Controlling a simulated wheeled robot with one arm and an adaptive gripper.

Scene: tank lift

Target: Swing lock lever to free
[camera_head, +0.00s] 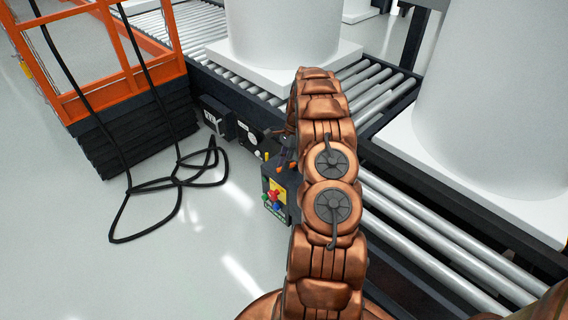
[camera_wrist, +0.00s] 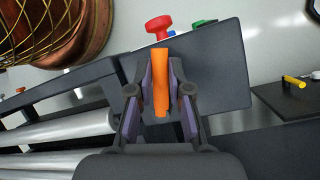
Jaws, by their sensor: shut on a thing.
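The lock lever shows as an orange handle (camera_wrist: 161,82) in the wrist view, in front of a dark control box (camera_wrist: 222,65). My gripper (camera_wrist: 161,90) is shut on the orange handle, with one finger on each side of it. In the head view my gripper (camera_head: 281,158) is small and partly hidden by my copper arm, beside the roller conveyor. A bit of orange shows at its fingers. The lever's pivot is hidden, and I cannot tell which position the lever is in.
A control box with a red button (camera_head: 273,196) stands just below my gripper. Roller conveyors (camera_head: 440,235) carry large white tanks (camera_head: 290,30). An orange-railed lift (camera_head: 100,75) and a loose black cable (camera_head: 175,182) are at left. The floor in front of the conveyor is open.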

